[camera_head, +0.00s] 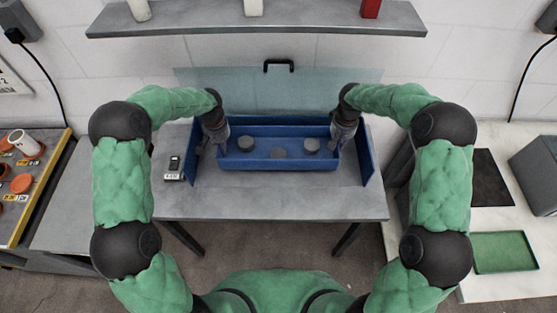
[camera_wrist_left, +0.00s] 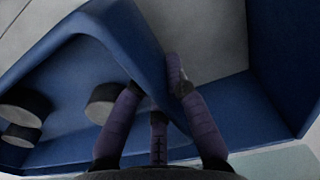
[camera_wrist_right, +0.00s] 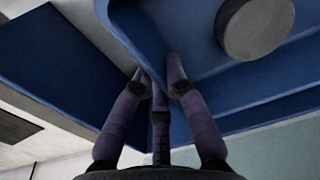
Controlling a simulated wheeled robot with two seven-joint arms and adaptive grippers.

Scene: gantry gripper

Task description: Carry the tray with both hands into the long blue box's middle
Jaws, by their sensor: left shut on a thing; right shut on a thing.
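The blue tray (camera_head: 245,164) carries round dark grey discs (camera_head: 312,145) and looks roughly level between the end walls of the long blue box (camera_head: 364,158). My left gripper (camera_head: 220,148) is shut on the tray's left end wall, which also shows in the left wrist view (camera_wrist_left: 140,55). My right gripper (camera_head: 338,142) is shut on the tray's right end wall, seen in the right wrist view (camera_wrist_right: 122,28). Gaps show between the tray's ends and the box's end walls. The tray hides much of the box, and I cannot tell whether its underside touches anything.
The grey table (camera_head: 280,203) has bare room in front of the tray. A small device with a label (camera_head: 173,168) lies left of the box. A clear panel with a black handle (camera_head: 278,66) stands behind. A wall shelf (camera_head: 310,22) is above.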

